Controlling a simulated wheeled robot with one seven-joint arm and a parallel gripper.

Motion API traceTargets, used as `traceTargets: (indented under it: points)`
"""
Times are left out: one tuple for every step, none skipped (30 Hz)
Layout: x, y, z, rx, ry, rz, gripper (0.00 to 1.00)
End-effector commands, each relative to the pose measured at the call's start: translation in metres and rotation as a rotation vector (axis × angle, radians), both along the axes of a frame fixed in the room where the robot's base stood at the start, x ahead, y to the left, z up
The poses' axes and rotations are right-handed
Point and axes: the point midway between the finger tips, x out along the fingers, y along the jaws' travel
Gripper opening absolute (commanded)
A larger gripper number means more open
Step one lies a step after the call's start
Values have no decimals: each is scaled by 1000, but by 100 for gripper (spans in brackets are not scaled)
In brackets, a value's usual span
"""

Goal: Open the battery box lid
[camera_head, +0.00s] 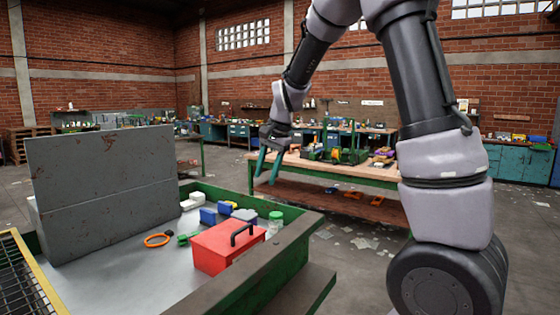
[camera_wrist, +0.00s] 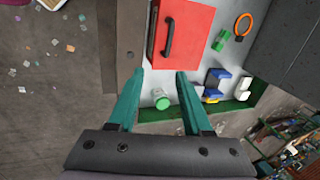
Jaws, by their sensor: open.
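The red battery box (camera_head: 225,246) sits on the grey tray surface near the front right of the green-framed sorting belt, with its lid shut and a black handle (camera_head: 241,234) on top. In the wrist view the red lid (camera_wrist: 190,35) and its dark handle (camera_wrist: 168,38) are at the top centre. My gripper (camera_head: 265,180) hangs above and behind the box, beyond the belt's far right corner in the head view. Its teal fingers (camera_wrist: 160,75) are apart and empty, and nothing touches the box.
A jar with a green lid (camera_head: 275,222) stands beside the box. Blue blocks (camera_head: 208,215), white pieces (camera_head: 194,200), an orange ring (camera_head: 157,240) and a green piece (camera_head: 187,238) lie on the surface. A tall grey panel (camera_head: 100,185) stands at left. The green-framed rim (camera_head: 285,255) edges the right.

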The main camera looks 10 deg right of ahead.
Motion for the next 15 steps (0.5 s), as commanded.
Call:
traceTargets:
  points:
    - [-5,-6,8,9,-11,2,50]
    - [-8,-9,12,12,-17,8,50]
    - [-11,-14,17,16,-24,13,50]
    - [-14,-16,21,20,-29,18,50]
    - [-17,-18,24,22,-34,21,50]
    - [-20,-22,28,26,-41,25,50]
    - [-22,-24,30,28,-47,29,50]
    - [-24,-26,33,29,-49,32,50]
    - [-27,-28,35,31,-55,37,50]
    - [-29,-29,37,33,-58,38,50]
    - [-30,-30,38,34,-60,40,50]
    - [-32,-31,40,35,-63,43,50]
    - [-33,-32,41,35,-66,44,50]
    - [-33,-33,42,35,-67,46,50]
    - [-34,-33,43,36,-69,48,50]
